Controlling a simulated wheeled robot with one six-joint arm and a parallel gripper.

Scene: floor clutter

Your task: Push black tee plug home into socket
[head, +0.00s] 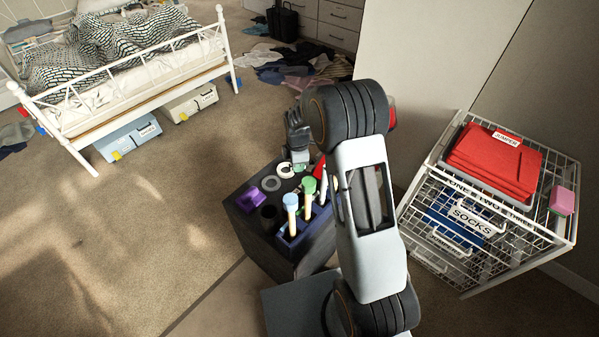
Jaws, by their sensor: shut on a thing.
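My gripper (299,164) points down over the far edge of a dark box-shaped stand (262,240), close to a white ring (285,170). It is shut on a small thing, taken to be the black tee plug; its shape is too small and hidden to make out. I cannot make out the socket or tell whether the plug touches it. A black round cup-like piece (268,214) stands on the near left part of the stand's top.
The stand also holds a purple piece (250,198), a grey ring (271,183), a blue-capped peg (291,205) and a green-capped peg (309,188). A wire basket unit (465,270) stands right. A bed (130,60) and scattered clothes lie behind. Carpet at left is clear.

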